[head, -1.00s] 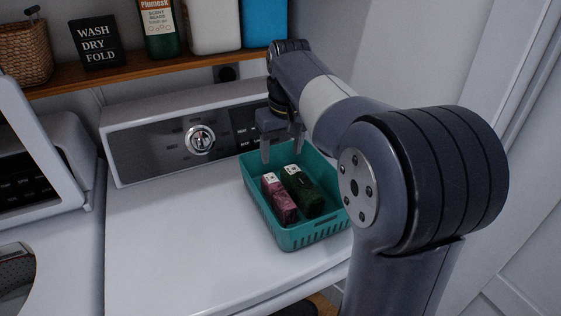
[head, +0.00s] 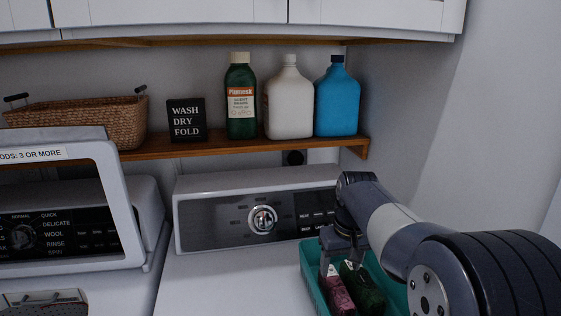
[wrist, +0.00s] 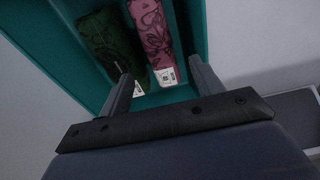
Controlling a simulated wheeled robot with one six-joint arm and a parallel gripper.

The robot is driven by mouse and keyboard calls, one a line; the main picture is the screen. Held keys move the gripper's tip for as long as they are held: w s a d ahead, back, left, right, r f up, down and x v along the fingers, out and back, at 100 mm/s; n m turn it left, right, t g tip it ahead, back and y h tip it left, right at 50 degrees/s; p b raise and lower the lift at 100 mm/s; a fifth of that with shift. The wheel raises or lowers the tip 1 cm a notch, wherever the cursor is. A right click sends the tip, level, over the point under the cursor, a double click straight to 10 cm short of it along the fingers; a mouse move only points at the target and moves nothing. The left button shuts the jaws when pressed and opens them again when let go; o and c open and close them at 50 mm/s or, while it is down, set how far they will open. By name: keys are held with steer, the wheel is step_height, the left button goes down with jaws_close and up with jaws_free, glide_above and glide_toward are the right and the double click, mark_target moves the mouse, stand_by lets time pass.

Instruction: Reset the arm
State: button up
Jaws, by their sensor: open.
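My gripper (head: 342,262) is open above the back end of the teal basket (head: 310,272), which stands on the right machine's white top. In the wrist view its two fingers (wrist: 163,88) are spread apart with nothing held between them. Two packages lie in the basket side by side: a pink patterned one (head: 337,291) and a dark green one (head: 362,288). The pink one (wrist: 150,35) and the green one (wrist: 108,42) also show in the wrist view, just beyond the fingertips. My arm hides the basket's right side in the head view.
A wooden shelf (head: 240,146) above the control panel (head: 220,222) holds a wicker basket (head: 90,122), a sign (head: 186,119), a green bottle (head: 240,100), a white jug (head: 289,105) and a blue jug (head: 337,103). The white top left of the teal basket is clear.

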mark_target(337, 284)
steer(key=f, duration=0.5)
steer(key=shift+w+a+f+b, duration=0.1)
steer(key=shift+w+f+b, duration=0.2)
steer(key=shift+f+b, duration=0.1)
steer(key=shift+r, duration=0.4)
steer(key=shift+r+p, duration=0.1)
steer(key=shift+p, duration=0.2)
